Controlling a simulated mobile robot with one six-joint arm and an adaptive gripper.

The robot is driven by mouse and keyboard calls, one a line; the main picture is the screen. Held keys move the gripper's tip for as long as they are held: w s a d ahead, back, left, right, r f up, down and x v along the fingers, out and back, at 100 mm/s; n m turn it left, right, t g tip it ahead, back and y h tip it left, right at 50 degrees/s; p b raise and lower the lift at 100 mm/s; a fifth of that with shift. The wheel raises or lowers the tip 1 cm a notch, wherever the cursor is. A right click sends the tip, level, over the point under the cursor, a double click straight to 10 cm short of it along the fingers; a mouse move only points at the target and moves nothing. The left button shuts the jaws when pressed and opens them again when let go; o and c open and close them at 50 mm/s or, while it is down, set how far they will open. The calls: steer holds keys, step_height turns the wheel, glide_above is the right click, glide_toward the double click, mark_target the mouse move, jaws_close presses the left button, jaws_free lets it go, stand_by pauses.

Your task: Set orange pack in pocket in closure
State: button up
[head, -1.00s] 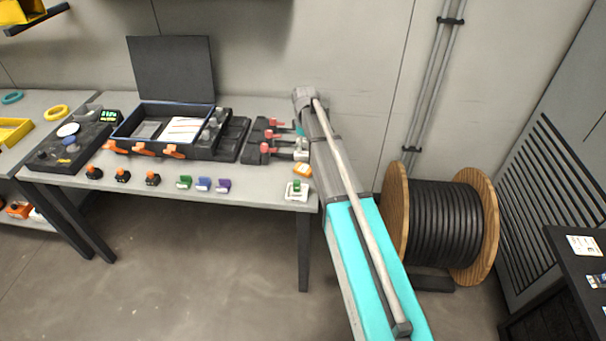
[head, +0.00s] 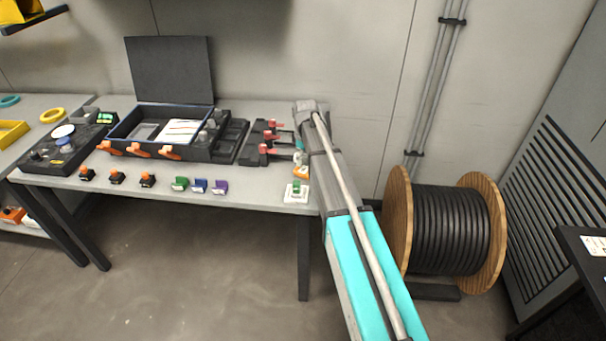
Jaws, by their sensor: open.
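The orange pack (head: 301,173) lies near the right end of the workbench. My gripper (head: 299,160) is open, just above and behind the pack in the picture. It is small and partly covered by my arm, so I cannot tell whether its fingers touch the pack or stand around it. The closure appears to be the black box (head: 122,148) with a raised lid and orange latches, left of centre on the bench. White and grey items lie in it; its pocket is too small to make out.
Green (head: 180,184), blue (head: 199,186) and purple (head: 220,187) packs stand along the front edge. A white plate with a green piece (head: 296,191) sits in front of the orange pack. A black fixture with red levers (head: 268,150) lies left of my gripper. A cable drum (head: 445,230) stands right.

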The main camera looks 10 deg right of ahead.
mark_target(304, 169)
steer(key=shift+f, duration=0.1)
steer(key=shift+s+a+f+b, duration=0.1)
steer(key=shift+f+b, duration=1.15)
steer(key=shift+b, duration=0.1)
steer(key=shift+s+a+f+b, duration=0.1)
steer(key=shift+f+b, duration=1.15)
steer(key=shift+b, duration=0.05)
steer(key=c, duration=1.1)
steer(key=shift+w+r, duration=0.1)
steer(key=shift+r, duration=0.1)
step_height(304, 169, up, 2)
steer(key=shift+p, duration=1.25)
steer(key=s+r+p, duration=0.3)
steer(key=s, duration=0.1)
steer(key=s+r+p, duration=0.4)
steer(key=s, duration=0.1)
steer(key=s+r+p, duration=0.3)
steer(key=s, duration=0.2)
steer(key=shift+d+r+p, duration=0.3)
steer(key=shift+d+r, duration=0.05)
steer(key=shift+d, duration=0.05)
